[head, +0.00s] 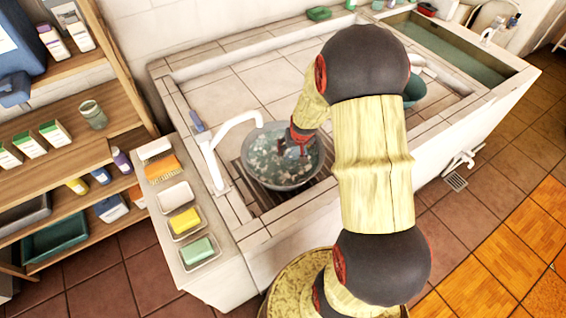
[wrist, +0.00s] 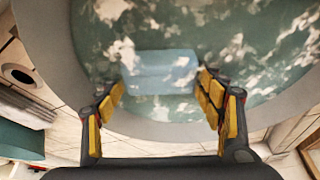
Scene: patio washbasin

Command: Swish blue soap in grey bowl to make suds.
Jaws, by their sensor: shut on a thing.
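The grey bowl (head: 248,172) sits in the basin under the white tap and holds greenish water with patches of white suds. Its rim also shows in the wrist view (wrist: 62,60). My gripper (head: 297,148) reaches down into the bowl. In the wrist view my gripper (wrist: 163,88) is shut on the blue soap (wrist: 160,72), a pale blue block held between the two yellow-padded fingers. The soap is at the water, with suds around it; how deep it sits is unclear. The soap is not clearly visible in the head view.
A white tap (head: 232,124) arches over the bowl's left side. On the left ledge lie a yellow soap (head: 184,220), a green soap (head: 197,250) and an orange brush (head: 163,168). A wooden shelf (head: 95,75) stands at far left. A green-water trough (head: 455,55) is at back right.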

